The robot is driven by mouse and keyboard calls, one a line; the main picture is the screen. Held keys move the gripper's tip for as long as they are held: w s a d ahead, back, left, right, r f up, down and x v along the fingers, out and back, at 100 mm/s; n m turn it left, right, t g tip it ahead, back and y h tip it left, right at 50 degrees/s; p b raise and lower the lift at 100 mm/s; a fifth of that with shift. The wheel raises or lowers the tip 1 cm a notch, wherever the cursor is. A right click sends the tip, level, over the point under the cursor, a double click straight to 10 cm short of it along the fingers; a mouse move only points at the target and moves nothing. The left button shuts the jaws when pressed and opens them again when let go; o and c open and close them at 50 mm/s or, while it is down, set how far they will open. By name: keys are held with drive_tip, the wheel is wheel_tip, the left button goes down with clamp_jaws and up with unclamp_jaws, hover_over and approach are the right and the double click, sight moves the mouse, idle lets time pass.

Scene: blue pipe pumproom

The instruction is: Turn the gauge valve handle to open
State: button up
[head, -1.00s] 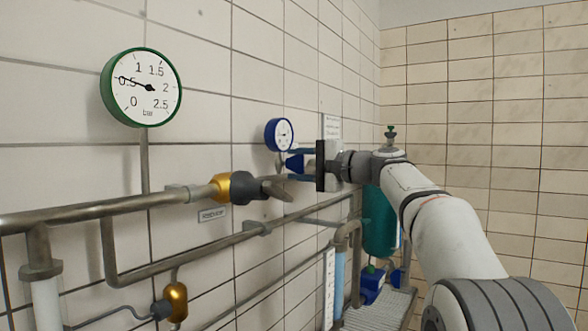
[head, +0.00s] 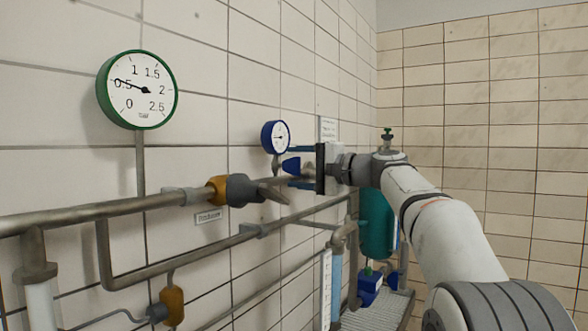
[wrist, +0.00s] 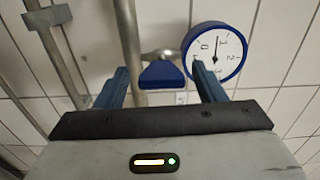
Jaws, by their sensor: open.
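The gauge valve handle (wrist: 162,75) is a blue, roughly triangular grip on a short metal stem, beside a grey vertical pipe in the wrist view. In the head view the handle (head: 291,165) shows below the small blue-rimmed gauge (head: 275,137). That gauge (wrist: 218,53) is at the right in the wrist view. My gripper (wrist: 160,69) is open, with one blue finger on each side of the handle and a visible gap to each. In the head view my gripper (head: 290,167) has its fingers above and below the handle. How deep the handle sits between them is unclear.
A large green-rimmed gauge (head: 138,88) stands at the left on the tiled wall. A horizontal pipe (head: 100,210) with a yellow and dark grey valve (head: 238,190) runs along the wall. A teal tank (head: 376,225) stands behind my arm.

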drive_tip(key=v, duration=0.7)
drive_tip(key=shift+b, duration=0.3)
drive_tip(key=shift+s+d, duration=0.1)
